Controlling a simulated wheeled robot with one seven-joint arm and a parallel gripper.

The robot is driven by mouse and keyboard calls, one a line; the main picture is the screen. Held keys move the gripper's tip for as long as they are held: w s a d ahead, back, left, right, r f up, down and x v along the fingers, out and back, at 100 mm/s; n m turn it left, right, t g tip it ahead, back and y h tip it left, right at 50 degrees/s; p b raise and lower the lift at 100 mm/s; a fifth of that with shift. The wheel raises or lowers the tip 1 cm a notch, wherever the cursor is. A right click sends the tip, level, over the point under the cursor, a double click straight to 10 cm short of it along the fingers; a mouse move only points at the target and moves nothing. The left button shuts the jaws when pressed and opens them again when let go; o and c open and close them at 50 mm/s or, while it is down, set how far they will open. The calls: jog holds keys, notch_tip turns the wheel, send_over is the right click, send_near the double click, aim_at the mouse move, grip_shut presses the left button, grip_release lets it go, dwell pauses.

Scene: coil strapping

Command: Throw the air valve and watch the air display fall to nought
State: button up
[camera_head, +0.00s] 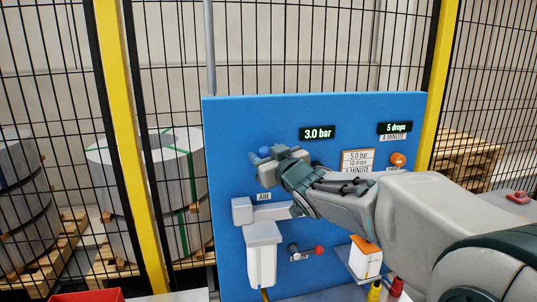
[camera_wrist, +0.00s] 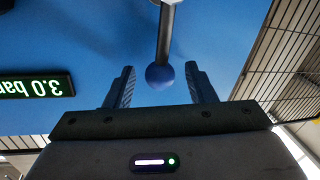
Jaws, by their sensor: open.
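The air display (camera_head: 317,133) on the blue panel reads 3.0 bar in green; it also shows, turned over, at the left of the wrist view (camera_wrist: 36,87). A blue ball (camera_head: 265,152) shows beside my gripper (camera_head: 272,168), above the AIR label (camera_head: 264,197). In the wrist view the blue ball (camera_wrist: 160,77) is the end of a grey rod. It appears between the two spread fingers of my open gripper (camera_wrist: 159,66), with a gap on each side. My gripper hides much of what the rod is fixed to in the head view.
A lever with a red knob (camera_head: 319,250) sits lower on the panel (camera_head: 225,125). A white filter bowl (camera_head: 262,262) hangs at the left. An orange knob (camera_head: 397,159), a drops display (camera_head: 395,127) and a settings card (camera_head: 357,162) are at the right. Mesh fencing stands behind.

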grip_shut()
